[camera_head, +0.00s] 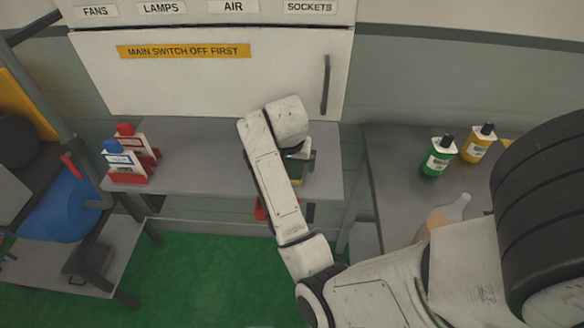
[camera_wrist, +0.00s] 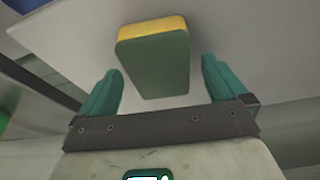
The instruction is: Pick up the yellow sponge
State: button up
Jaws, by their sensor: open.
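The yellow sponge (camera_wrist: 152,66) shows in the wrist view as a block with a yellow edge and a broad dark green face. It lies on a grey surface. My gripper (camera_wrist: 162,70) is open, with one teal finger to the left of the sponge and one to the right. The near part of the sponge appears between the fingers, with gaps on both sides; neither finger visibly touches it. In the head view, my gripper (camera_head: 301,160) is over the right part of the grey bench (camera_head: 215,165), and my arm hides much of this spot.
A white cabinet (camera_head: 215,75) rises behind. On the right table (camera_head: 390,165) stand a green bottle (camera_head: 438,158), a yellow bottle (camera_head: 478,146) and a clear container (camera_head: 447,215). The bench's middle is clear.

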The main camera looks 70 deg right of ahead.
jog(key=shift+f, duration=0.15)
jog(key=shift+c, duration=0.2)
jog(key=c, duration=1.1)
